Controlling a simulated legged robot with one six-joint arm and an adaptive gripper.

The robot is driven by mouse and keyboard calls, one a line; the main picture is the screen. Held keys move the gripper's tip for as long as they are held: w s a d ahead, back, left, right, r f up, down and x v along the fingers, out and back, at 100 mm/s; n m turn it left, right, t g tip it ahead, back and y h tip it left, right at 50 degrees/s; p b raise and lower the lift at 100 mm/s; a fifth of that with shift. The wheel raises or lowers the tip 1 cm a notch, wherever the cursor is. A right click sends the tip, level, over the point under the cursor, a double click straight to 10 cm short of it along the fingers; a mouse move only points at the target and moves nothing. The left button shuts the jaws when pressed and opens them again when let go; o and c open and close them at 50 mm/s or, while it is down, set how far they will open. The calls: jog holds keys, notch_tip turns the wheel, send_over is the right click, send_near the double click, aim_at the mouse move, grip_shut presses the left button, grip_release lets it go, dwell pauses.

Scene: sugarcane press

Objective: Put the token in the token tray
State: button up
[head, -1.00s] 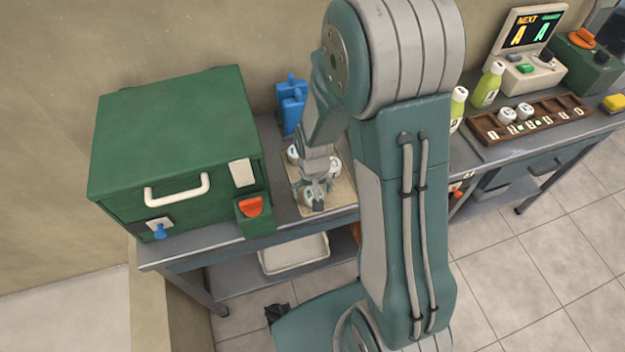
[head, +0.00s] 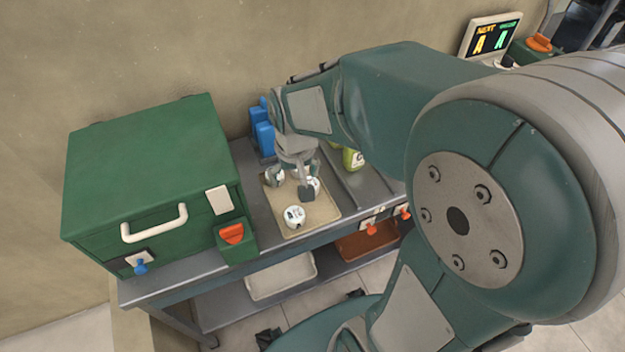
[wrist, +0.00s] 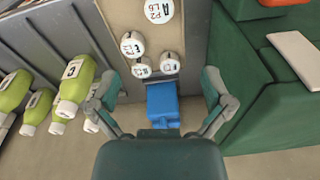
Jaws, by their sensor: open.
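Several white round tokens with black marks sit on a beige tray (head: 322,213) beside the green press. One token (head: 294,217) is near the tray's front; others are partly hidden by my gripper (head: 292,180), which is over the tray's back half. In the wrist view, a token (wrist: 159,10) is farthest off, and tokens (wrist: 132,45) and (wrist: 170,63) are nearer the blue object. My gripper (wrist: 161,82) has its fingers spread wide with nothing held between them. I cannot tell which token is meant. The slotted wooden tray is hidden behind my arm.
The green press (head: 150,165) with a white handle stands left of the tray. Blue objects (head: 264,135) stand behind it, against the wall. Green bottles (wrist: 75,85) stand to one side. A screen (head: 490,38) is at the back right. A white bin (head: 281,277) is on the lower shelf.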

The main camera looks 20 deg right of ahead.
jog(key=s+r+n+t, duration=0.1)
jog(key=s+r+t, duration=0.3)
jog(key=s+r, duration=0.7)
jog(key=shift+s+d+r, duration=0.25)
jog(key=shift+s, duration=0.05)
